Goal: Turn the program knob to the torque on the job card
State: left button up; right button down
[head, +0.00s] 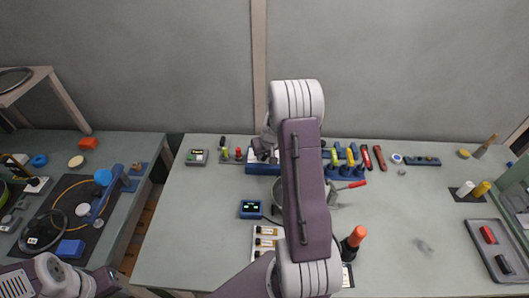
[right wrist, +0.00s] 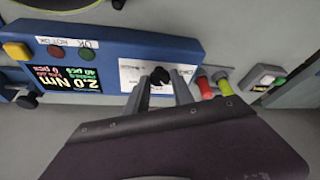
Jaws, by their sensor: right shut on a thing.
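The blue controller box (right wrist: 110,45) fills the upper part of the right wrist view, upside down. Its display (right wrist: 75,72) reads 2.0 Nm in yellow, with smaller lines of 40 pcs and 0 pcs. The black program knob (right wrist: 160,76) sits on a white label plate on the box. My right gripper (right wrist: 163,84) is shut on the knob, one finger at each side. In the head view the box (head: 262,168) stands at the back of the bench, partly hidden by my right arm. I cannot make out the job card. My left gripper is not in view.
Beside the box are a red plug (right wrist: 205,88) and a yellow-green one (right wrist: 223,84). A small blue display unit (head: 250,209) and an orange-topped tool (head: 352,243) stand on the bench (head: 190,235). A grey tray (head: 484,222) lies at the right. The bench right of centre is mostly clear.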

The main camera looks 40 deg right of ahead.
dwell(0.4)
jog(key=c, duration=1.1)
grip_release()
jog(key=v, duration=0.9)
jog(key=shift+s, duration=0.1)
